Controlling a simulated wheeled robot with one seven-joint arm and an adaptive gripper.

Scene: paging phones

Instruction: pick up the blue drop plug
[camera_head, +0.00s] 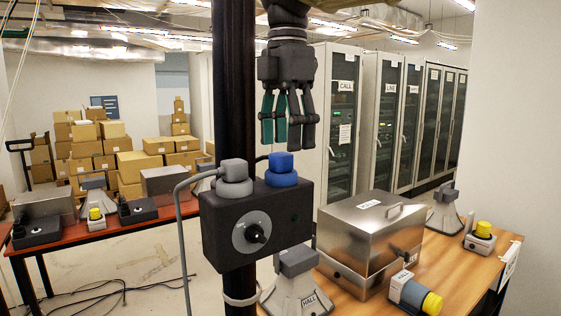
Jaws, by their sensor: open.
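The blue drop plug (281,178) is a round blue piece with a smaller blue cap, and it stands upright on top of a black box (255,232). A similar grey plug (234,181) stands beside it on the left, with a grey cable running down. A dark cable runs from the left toward the blue plug. My gripper (288,143) points down just above the blue plug. Its fingers are apart and nothing shows between them. The exact gap in depth between fingertips and plug cannot be told.
A black vertical pole (234,80) stands close left of my gripper, with the black box in front of it. The wooden table (440,258) holds a steel case (365,232), a grey HALL horn (297,286) and a yellow-ended device (415,294). A red table (120,226) stands left.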

